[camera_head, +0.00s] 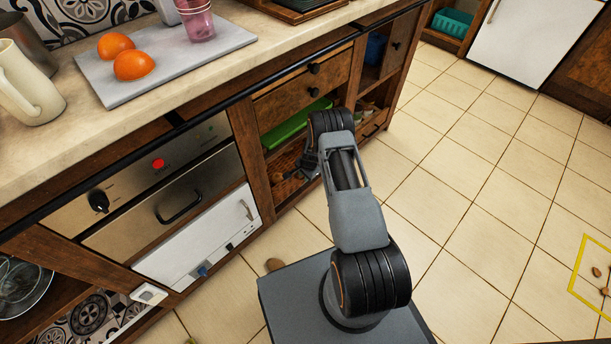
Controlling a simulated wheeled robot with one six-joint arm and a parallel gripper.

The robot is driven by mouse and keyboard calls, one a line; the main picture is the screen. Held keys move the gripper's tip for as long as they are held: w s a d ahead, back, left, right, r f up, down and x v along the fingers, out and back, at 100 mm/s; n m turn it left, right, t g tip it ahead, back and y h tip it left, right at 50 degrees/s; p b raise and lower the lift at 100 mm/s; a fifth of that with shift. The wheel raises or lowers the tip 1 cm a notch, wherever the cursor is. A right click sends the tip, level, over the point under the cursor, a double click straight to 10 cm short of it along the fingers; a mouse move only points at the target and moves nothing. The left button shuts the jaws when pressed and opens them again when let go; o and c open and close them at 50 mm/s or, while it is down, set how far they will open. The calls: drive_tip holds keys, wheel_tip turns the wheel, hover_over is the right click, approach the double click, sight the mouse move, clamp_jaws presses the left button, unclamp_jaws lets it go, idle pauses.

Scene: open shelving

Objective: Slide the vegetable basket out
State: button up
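My arm reaches from my base toward the open lower bay of the wooden counter. My gripper (301,170) is at the front of that bay, small and dark against it. I cannot tell whether its fingers are open or shut, or whether they touch anything. A brown, basket-like thing (284,187) sits low in the bay just left of my gripper. It may be the vegetable basket; its contents are not clear, and my arm hides the bay's right side.
A green tray (291,126) lies on the shelf above, under a wooden drawer (290,101). An oven (165,190) stands to the left. Small brown things lie on the floor, one (275,264) by my base. The tiled floor to the right is mostly clear.

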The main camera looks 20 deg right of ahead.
clamp_jaws()
idle(0.4)
